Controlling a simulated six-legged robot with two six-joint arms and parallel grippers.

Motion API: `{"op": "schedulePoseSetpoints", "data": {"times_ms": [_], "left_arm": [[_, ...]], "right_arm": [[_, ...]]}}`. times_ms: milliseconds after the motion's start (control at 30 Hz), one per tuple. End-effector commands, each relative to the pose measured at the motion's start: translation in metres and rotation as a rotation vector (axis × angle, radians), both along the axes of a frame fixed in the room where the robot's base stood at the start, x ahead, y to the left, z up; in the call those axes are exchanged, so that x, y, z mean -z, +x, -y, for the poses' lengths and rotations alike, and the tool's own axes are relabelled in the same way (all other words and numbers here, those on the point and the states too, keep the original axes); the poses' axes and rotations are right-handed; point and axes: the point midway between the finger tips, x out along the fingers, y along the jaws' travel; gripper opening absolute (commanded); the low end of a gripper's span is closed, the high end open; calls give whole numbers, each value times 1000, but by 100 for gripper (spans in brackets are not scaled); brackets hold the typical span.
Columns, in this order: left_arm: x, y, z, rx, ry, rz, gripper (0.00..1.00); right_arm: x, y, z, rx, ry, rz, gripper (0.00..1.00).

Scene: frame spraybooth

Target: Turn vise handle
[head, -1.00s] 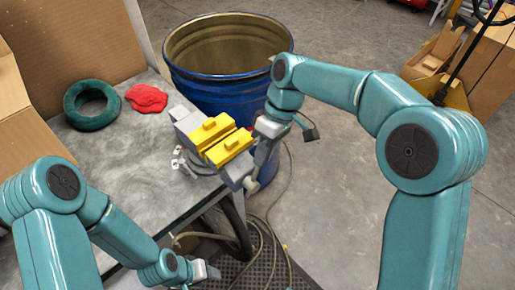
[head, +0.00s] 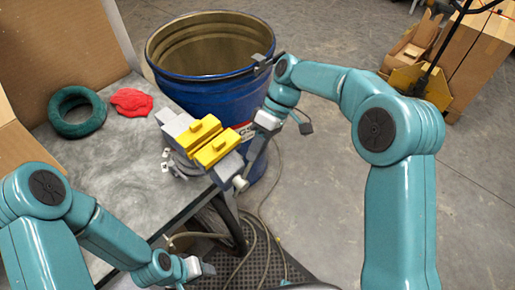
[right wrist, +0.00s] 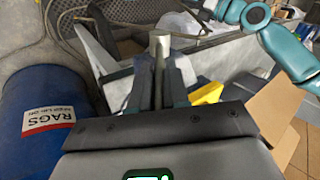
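The grey vise (head: 230,166) with yellow jaw pads (head: 207,142) stands at the table's near right corner. Its handle (head: 240,183) is a grey bar with a round end at the vise's front. My right gripper (head: 248,162) is at this handle. In the right wrist view the handle (right wrist: 160,42) runs upright between the two close fingers of my right gripper (right wrist: 160,80), which look shut on it. My left gripper (head: 206,269) is low, in front of the table and away from the vise; its fingers are too small to read.
A blue drum (head: 190,85) stands right behind the vise; its rags label shows in the right wrist view (right wrist: 48,118). A green ring (head: 77,112) and a red rag (head: 131,101) lie on the table (head: 110,165). Hoses (head: 262,235) lie on the floor below.

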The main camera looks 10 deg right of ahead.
Motion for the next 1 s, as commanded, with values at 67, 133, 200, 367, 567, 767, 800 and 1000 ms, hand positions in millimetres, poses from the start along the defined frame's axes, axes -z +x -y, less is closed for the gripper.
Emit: {"op": "schedulePoseSetpoints", "data": {"times_ms": [67,133,200,367,567,767,800,1000], "left_arm": [[0,0,0,0,0,0,54],[0,0,0,0,0,0,54],[0,0,0,0,0,0,54],[0,0,0,0,0,0,54],[3,0,0,0,0,0,54],[1,0,0,0,0,0,54],[0,0,0,0,0,0,54],[-16,0,0,0,0,0,54]], "right_arm": [[-1,0,-1,0,1,3,38],[-1,0,0,-1,0,1,38],[-1,0,0,-1,-1,1,38],[-1,0,1,-2,-2,0,38],[-21,10,13,-1,-3,3,38],[-63,27,36,0,-2,3,38],[-70,30,41,-1,-3,3,38],[-104,43,57,-1,-3,0,38]]}}
